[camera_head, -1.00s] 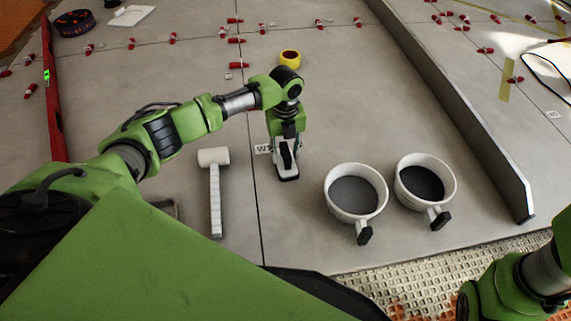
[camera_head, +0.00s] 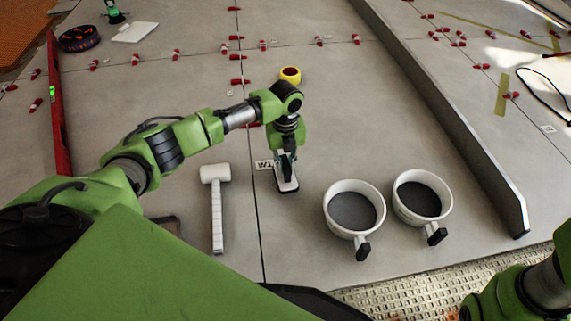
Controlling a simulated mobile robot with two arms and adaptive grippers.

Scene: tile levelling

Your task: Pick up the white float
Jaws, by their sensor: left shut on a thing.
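The white float (camera_head: 288,186), a small flat pale block with a dark edge, is on or just above the grey tiles left of the two buckets. My left gripper (camera_head: 287,165) points down and is shut on its dark handle, which the fingers partly hide. I cannot tell whether the float's base touches the tile. My right arm shows at the lower right corner, but its gripper is out of view.
A white mallet (camera_head: 216,205) lies left of the float. Two white buckets (camera_head: 354,211) (camera_head: 421,199) of grey material stand right. A yellow roll (camera_head: 290,75) lies beyond. A red level (camera_head: 58,110) and a metal straightedge (camera_head: 450,120) flank the tiles. Red clips line the joints.

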